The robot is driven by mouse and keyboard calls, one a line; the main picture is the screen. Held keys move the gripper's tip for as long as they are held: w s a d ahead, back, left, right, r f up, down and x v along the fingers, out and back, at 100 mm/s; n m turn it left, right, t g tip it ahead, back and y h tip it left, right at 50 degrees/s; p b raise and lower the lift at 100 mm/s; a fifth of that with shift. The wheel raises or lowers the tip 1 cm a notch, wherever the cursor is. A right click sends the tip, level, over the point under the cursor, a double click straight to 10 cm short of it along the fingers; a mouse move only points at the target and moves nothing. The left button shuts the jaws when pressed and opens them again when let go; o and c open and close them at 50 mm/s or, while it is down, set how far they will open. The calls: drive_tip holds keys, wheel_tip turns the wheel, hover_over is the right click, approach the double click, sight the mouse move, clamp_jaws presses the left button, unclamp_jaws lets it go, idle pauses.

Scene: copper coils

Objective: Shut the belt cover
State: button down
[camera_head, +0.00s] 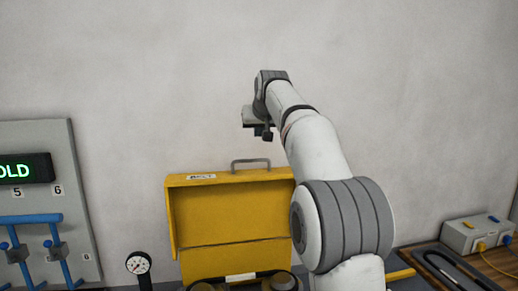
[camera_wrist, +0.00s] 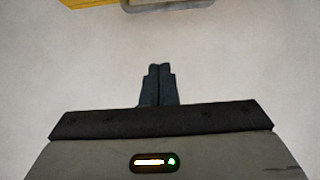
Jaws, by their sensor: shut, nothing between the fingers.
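The yellow belt cover (camera_head: 228,216) stands raised and open in the head view, with a label on its top left edge. A grey handle (camera_head: 251,161) sits on its upper edge. Belt machinery (camera_head: 280,282) shows partly below it at the bottom edge. My gripper (camera_head: 266,136) is above the handle in the head view, apart from it. In the wrist view my gripper (camera_wrist: 160,68) is shut with its fingers together and empty. The handle (camera_wrist: 165,5) and a strip of the yellow cover (camera_wrist: 85,3) show at the top of that view.
A panel (camera_head: 85,200) with blue levers and a green-lit display stands at left. A round gauge (camera_head: 138,264) stands left of the cover. A grey box (camera_head: 476,234) with a yellow cable is at right. The plain wall (camera_head: 130,80) fills the background.

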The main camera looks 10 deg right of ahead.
drive_tip(key=p, duration=0.3)
hover_over(255, 172)
drive_tip(key=w, duration=0.4)
drive_tip(key=f, duration=0.6)
drive_tip(key=shift+s+f, duration=0.1)
drive_tip(key=shift+s, duration=0.15)
drive_tip(key=s, duration=0.1)
drive_tip(key=s+f, duration=0.1)
drive_tip(key=s, duration=0.1)
drive_tip(key=shift+b, duration=0.3)
drive_tip(key=shift+s+f, duration=0.4)
drive_tip(key=shift+f, duration=0.1)
